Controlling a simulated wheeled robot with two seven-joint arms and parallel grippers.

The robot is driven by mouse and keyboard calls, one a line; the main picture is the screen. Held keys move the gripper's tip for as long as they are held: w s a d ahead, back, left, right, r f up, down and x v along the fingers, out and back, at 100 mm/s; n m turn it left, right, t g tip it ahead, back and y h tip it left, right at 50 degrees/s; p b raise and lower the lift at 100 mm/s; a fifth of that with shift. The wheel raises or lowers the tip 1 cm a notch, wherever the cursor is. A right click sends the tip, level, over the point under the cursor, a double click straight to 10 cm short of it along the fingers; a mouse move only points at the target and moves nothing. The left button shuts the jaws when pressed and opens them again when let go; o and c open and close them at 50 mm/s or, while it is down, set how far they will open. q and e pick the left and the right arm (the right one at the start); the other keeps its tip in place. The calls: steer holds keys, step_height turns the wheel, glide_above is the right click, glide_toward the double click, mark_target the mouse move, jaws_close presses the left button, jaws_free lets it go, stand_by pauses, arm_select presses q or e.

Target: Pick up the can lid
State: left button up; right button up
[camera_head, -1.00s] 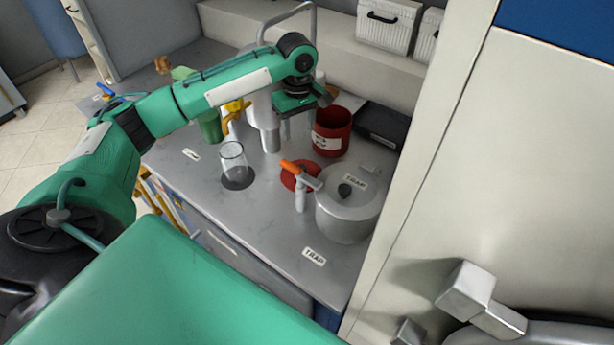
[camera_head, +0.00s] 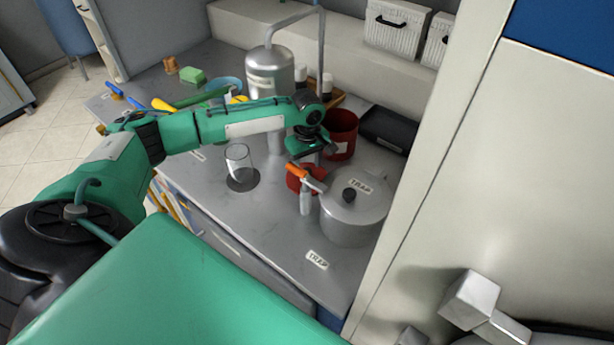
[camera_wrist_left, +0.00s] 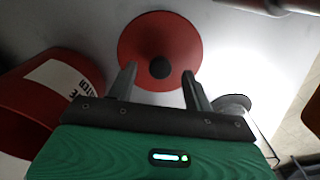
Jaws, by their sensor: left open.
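The can lid (camera_wrist_left: 159,28) is a round red disc with a black knob (camera_wrist_left: 160,68), seen face-on in the left wrist view. In the head view the lid (camera_head: 293,183) lies on the grey counter, partly hidden by my gripper and an orange-topped bottle. My left gripper (camera_wrist_left: 158,76) is open, its two fingers reaching toward the lid with the knob between them in the picture. I cannot tell whether they touch it. In the head view the gripper (camera_head: 308,152) is above the lid. The red can (camera_head: 342,138) stands just behind, labelled.
The orange-topped bottle (camera_head: 306,202) and a grey lidded pot (camera_head: 352,215) stand close to the lid. A clear glass (camera_head: 239,160) is to the left, a silver tank (camera_head: 270,70) behind, a black tray (camera_head: 385,128) at right. The front counter is mostly clear.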

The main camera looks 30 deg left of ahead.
arm_select(q)
steer(key=shift+f, duration=0.8)
steer(key=c, duration=1.1)
steer(key=shift+o, duration=0.2)
